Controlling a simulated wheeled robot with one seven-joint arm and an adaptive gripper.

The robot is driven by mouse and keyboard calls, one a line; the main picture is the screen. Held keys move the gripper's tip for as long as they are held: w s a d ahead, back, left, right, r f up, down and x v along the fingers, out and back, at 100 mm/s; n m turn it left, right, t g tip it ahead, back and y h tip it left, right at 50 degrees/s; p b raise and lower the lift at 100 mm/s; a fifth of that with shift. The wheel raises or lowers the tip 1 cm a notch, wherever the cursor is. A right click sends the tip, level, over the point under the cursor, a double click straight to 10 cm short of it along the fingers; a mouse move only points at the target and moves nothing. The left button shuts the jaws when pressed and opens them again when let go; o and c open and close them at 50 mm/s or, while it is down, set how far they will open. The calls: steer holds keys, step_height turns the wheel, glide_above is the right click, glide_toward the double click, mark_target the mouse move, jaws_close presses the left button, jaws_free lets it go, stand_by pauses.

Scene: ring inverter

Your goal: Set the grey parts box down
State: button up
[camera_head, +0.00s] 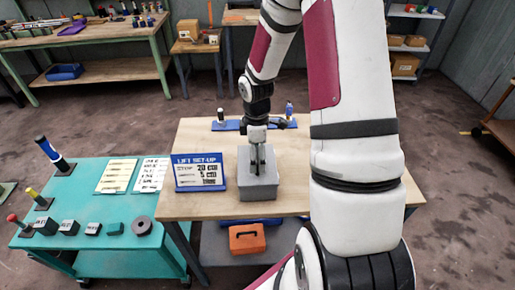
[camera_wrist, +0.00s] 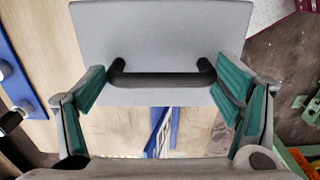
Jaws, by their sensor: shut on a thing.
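The grey parts box (camera_head: 259,187) is in the middle of the head view, over the front part of the wooden table (camera_head: 200,140). In the wrist view its flat grey face (camera_wrist: 160,35) fills the upper middle, with a black handle (camera_wrist: 160,79) across it. My gripper (camera_head: 258,166) points down at the top of the box. In the wrist view my gripper (camera_wrist: 161,76) has its teal-padded fingers at the two ends of the handle, holding the box. The box looks upright. I cannot tell whether its underside touches the table.
A blue-framed sign (camera_head: 199,172) stands close to the left of the box. A blue rack (camera_head: 228,126) with small items is at the table's back. A teal table (camera_head: 100,240) with parts stands left. An orange case (camera_head: 247,238) sits below. Wood right of the box looks clear.

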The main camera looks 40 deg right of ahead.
stand_by(0.3)
steer(key=o, duration=1.8)
steer(key=shift+f, duration=0.1)
steer(key=shift+o, duration=0.2)
step_height(320, 180, up, 12)
steer(key=s+a+r+m+t+h, duration=0.1)
steer(key=s+a+r+m, duration=0.25)
steer(key=r, duration=0.35)
steer(key=s+a+r+m+t+h, duration=0.1)
steer(key=s+a+r+m, duration=0.1)
steer(key=a+r, duration=0.35)
steer(key=s+a+r+m+t+y, duration=0.2)
steer(key=s+a+r+m, duration=0.3)
steer(key=s, duration=0.6)
steer(key=shift+s+a+r+m+t, duration=0.15)
steer(key=shift+a+r+m+t, duration=0.2)
steer(key=shift+a+r+t, duration=0.6)
steer(key=shift+d+r, duration=0.1)
steer(key=shift+d, duration=0.05)
